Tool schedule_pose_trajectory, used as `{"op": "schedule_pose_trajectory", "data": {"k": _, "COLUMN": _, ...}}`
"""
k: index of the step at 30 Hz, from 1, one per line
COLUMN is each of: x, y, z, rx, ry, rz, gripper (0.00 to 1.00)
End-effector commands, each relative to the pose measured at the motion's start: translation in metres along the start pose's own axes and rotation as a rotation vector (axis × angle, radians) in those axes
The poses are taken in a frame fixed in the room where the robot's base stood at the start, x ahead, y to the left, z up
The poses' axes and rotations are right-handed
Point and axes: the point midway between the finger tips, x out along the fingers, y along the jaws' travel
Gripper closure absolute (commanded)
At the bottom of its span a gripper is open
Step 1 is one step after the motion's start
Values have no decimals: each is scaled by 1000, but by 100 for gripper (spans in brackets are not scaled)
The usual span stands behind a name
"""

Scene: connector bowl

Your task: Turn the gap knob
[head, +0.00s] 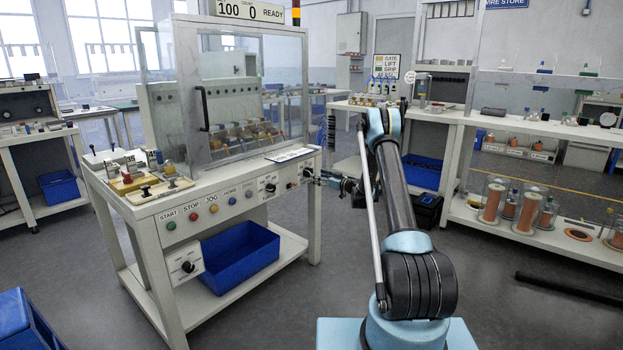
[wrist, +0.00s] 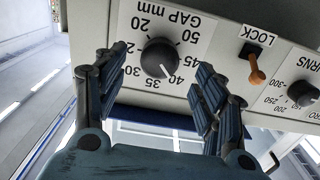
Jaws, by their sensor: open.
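The gap knob (wrist: 159,58) is round and black with a white pointer line, on a white plate lettered GAP mm, upside down in the wrist view. Its pointer is at about the 40 mark. My gripper (wrist: 161,62) is open, with one finger on each side of the knob and a visible space on both sides. I cannot tell how deep the fingertips reach. In the head view my gripper (head: 320,176) is at the right end of the machine's front panel, beside the small gap knob (head: 307,172).
An orange-brown LOCK lever (wrist: 256,70) and a black turns knob (wrist: 301,92) sit right of the gap knob in the wrist view. The machine (head: 235,205) has a clear guard above and a blue bin (head: 240,258) below. Open floor lies in front.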

Motion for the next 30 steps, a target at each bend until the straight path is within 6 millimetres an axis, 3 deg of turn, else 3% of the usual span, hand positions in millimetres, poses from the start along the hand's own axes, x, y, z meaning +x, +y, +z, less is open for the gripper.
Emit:
{"op": "schedule_pose_trajectory", "data": {"k": 3, "x": 21, "y": 0, "z": 0, "rx": 0, "ry": 0, "rz": -1, "gripper": 36}}
{"op": "schedule_pose_trajectory", "data": {"k": 9, "x": 45, "y": 0, "z": 0, "rx": 0, "ry": 0, "rz": -1, "gripper": 36}}
{"op": "schedule_pose_trajectory", "data": {"k": 23, "x": 56, "y": 0, "z": 0, "rx": 0, "ry": 0, "rz": 0, "gripper": 36}}
{"op": "schedule_pose_trajectory", "data": {"k": 29, "x": 56, "y": 0, "z": 0, "rx": 0, "ry": 0, "rz": 0, "gripper": 79}}
{"op": "schedule_pose_trajectory", "data": {"k": 30, "x": 56, "y": 0, "z": 0, "rx": 0, "ry": 0, "rz": 0, "gripper": 80}}
